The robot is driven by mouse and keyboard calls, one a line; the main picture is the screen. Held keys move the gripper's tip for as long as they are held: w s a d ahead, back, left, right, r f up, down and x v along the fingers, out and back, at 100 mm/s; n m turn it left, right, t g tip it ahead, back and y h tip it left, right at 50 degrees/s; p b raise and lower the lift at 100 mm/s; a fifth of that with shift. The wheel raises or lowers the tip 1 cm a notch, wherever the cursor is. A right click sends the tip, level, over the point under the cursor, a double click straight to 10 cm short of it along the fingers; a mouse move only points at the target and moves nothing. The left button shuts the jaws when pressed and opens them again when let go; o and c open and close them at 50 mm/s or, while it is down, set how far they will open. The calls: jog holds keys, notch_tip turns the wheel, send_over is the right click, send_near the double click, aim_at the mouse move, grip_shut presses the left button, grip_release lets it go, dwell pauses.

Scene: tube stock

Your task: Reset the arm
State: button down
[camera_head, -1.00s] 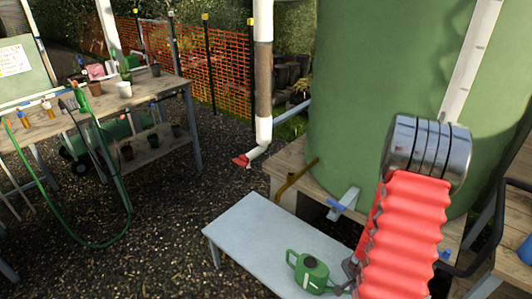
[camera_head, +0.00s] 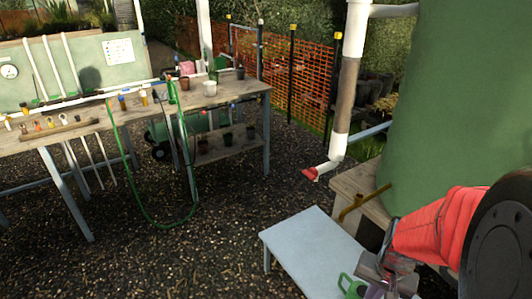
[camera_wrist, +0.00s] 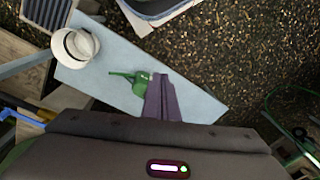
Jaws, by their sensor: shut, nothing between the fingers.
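My arm, in its red ribbed sleeve (camera_head: 440,225), reaches in from the right in the head view. My gripper (camera_wrist: 161,80) points down over the pale blue-grey bench (camera_wrist: 196,97) in the wrist view, its fingers together and empty. A green watering can (camera_wrist: 139,85) stands on the bench just left of the fingertips in that view; the fingers overlap part of it in the picture. I cannot tell how high they are above it. In the head view the watering can (camera_head: 350,287) is cut by the lower edge and partly hidden by my gripper.
A white hat (camera_wrist: 75,44) lies on the bench's left part in the wrist view. The green tank (camera_head: 450,100) stands right, beside the downpipe with its red end (camera_head: 310,174). A potting bench (camera_head: 240,92) with a green hose (camera_head: 150,215) is left. Gravel between is clear.

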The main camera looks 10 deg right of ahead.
jog(key=s+a+r+n+t, duration=0.1)
jog(key=a+r+n+t, duration=0.1)
jog(key=a+r+n, duration=0.2)
jog(key=s+a+r+n+t, duration=0.1)
jog(key=a+r+n+t, duration=0.1)
jog(key=a+r, duration=0.9)
notch_tip(320, 180, up, 6)
jog(key=shift+s+a+f+n+t, duration=0.25)
jog(key=shift+n+t, duration=0.15)
jog(key=shift+n, duration=0.5)
